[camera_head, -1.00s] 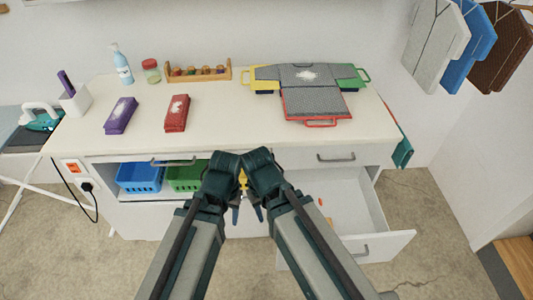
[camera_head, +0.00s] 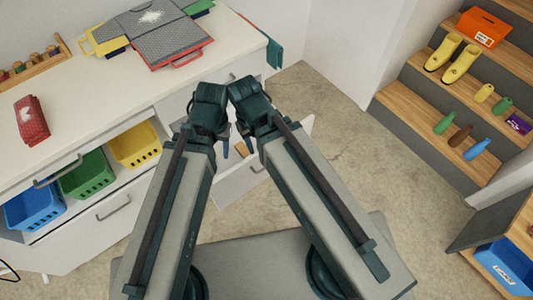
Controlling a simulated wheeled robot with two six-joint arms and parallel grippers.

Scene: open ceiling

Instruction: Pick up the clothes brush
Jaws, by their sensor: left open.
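I cannot make out a clothes brush in the head view. My left gripper (camera_head: 226,149) shows only as a small finger tip below the left wrist, in front of the open drawer (camera_head: 240,180). It is open, and nothing shows between its fingers. My right gripper is mostly hidden behind its own wrist, so its jaws cannot be judged. Something small and brown shows in the drawer between the two arms, too covered to identify.
The white counter (camera_head: 90,100) at left bears folded grey cloth (camera_head: 160,40), a red pack (camera_head: 31,119) and a wooden rack (camera_head: 35,65). Blue, green and yellow baskets sit below. Wooden steps (camera_head: 440,90) at right hold yellow boots (camera_head: 443,52), an orange box and bottles. Floor between is clear.

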